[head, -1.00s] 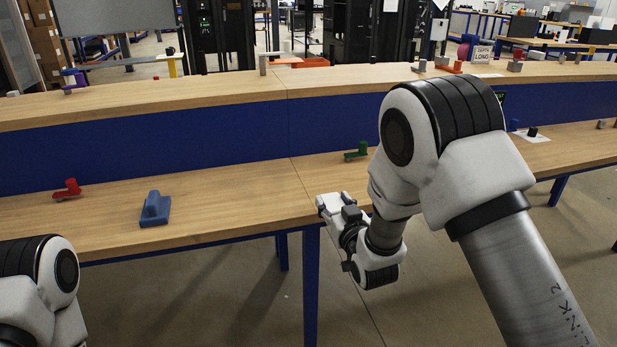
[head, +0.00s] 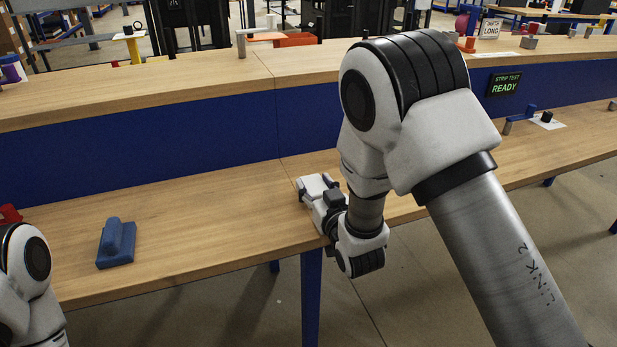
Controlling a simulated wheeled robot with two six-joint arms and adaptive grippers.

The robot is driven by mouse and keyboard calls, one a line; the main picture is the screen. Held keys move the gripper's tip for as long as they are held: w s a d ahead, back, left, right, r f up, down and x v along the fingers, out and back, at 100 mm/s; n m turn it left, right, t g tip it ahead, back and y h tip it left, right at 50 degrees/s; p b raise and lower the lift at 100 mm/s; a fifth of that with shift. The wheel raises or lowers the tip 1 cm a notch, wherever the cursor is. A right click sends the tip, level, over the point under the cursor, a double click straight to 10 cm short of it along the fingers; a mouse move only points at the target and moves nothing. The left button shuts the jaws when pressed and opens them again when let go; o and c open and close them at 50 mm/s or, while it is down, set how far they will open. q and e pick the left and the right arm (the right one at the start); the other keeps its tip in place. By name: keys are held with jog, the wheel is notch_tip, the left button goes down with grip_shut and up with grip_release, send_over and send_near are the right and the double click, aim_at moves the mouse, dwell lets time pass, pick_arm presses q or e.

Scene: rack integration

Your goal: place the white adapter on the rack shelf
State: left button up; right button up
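My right gripper (head: 312,186) is at the front edge of the lower bench top, seen from behind and partly covered by its own wrist. White parts show at its tip, but I cannot tell whether any of them is the white adapter. I also cannot tell whether its fingers are open or shut. No separate white adapter can be made out. My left arm shows only at the lower left edge, and its gripper is out of view. I cannot identify the rack shelf with certainty; dark racks stand behind the bench.
A blue block with a rounded top (head: 116,243) sits on the lower bench top (head: 200,222). A red part (head: 10,213) is at the left edge. The raised ledge (head: 180,86) has a blue front. A lit "STRIP TEST READY" sign (head: 504,85) is on the right.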

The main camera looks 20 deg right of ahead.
jog(key=shift+s, duration=0.15)
grip_shut()
jog(key=shift+s+r, duration=0.25)
jog(key=shift+s, duration=0.4)
jog(key=shift+w+f, duration=0.1)
jog(key=shift+f, duration=0.15)
jog(key=o, duration=1.2)
grip_release()
jog(key=shift+w+f, duration=0.1)
jog(key=shift+w, duration=0.1)
jog(key=shift+o, duration=0.7)
pick_arm(q)
jog(key=shift+s, duration=0.45)
pick_arm(e)
jog(key=shift+s, duration=0.15)
jog(key=shift+r, duration=0.2)
